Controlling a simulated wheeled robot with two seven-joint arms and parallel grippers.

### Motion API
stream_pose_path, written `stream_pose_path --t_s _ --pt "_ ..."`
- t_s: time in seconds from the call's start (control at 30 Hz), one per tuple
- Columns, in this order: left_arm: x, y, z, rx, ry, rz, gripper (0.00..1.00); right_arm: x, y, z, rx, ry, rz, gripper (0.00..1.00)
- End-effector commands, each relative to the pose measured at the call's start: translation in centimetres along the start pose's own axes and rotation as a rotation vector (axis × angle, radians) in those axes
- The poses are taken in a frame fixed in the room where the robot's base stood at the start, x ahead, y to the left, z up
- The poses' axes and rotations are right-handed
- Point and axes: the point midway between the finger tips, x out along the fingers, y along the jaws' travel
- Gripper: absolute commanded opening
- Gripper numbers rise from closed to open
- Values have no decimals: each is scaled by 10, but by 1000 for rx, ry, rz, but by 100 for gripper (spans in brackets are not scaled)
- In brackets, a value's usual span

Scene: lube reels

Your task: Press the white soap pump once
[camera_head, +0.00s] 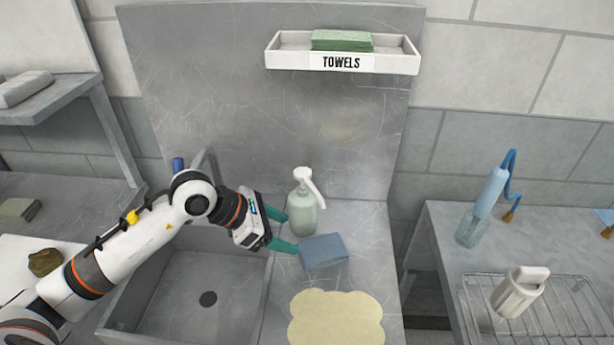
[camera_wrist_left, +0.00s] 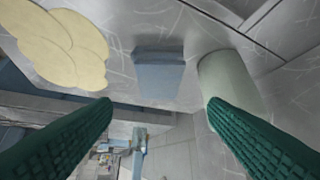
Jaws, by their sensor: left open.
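The white soap pump (camera_head: 308,181) tops a pale green bottle (camera_head: 301,214) that stands upright on the metal counter right of the sink. Its nozzle points to the lower right. The bottle's pale body also shows in the left wrist view (camera_wrist_left: 228,80), beside one finger; the pump head does not show there. My left gripper (camera_head: 287,230) is open, with green fingers, low and just left of the bottle. One finger is near the bottle's side and the other near the blue sponge. I cannot tell whether either touches. My right gripper is not in view.
A blue sponge (camera_head: 324,251) lies in front of the bottle, with a yellow cloth-like mat (camera_head: 337,318) nearer. The sink (camera_head: 185,290) is at left. A towel shelf (camera_head: 342,62) hangs above. A blue-topped bottle (camera_head: 470,229) and wire rack (camera_head: 558,310) stand at right.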

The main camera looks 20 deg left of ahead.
Motion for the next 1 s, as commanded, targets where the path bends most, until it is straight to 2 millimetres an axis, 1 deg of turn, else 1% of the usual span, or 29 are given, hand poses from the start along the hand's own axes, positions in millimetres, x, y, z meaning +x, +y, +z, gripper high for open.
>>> stream_pose_path --t_s 0.03,0.07,0.1,0.4,1.0 --pt "0 0 0 0 0 0 60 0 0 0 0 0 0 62" --pt "0 0 0 0 0 0 55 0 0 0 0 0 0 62" --pt "0 0 0 0 0 0 48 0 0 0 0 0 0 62" --pt "0 0 0 0 0 0 0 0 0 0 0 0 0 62" --pt "0 0 0 0 0 0 0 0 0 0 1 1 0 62"
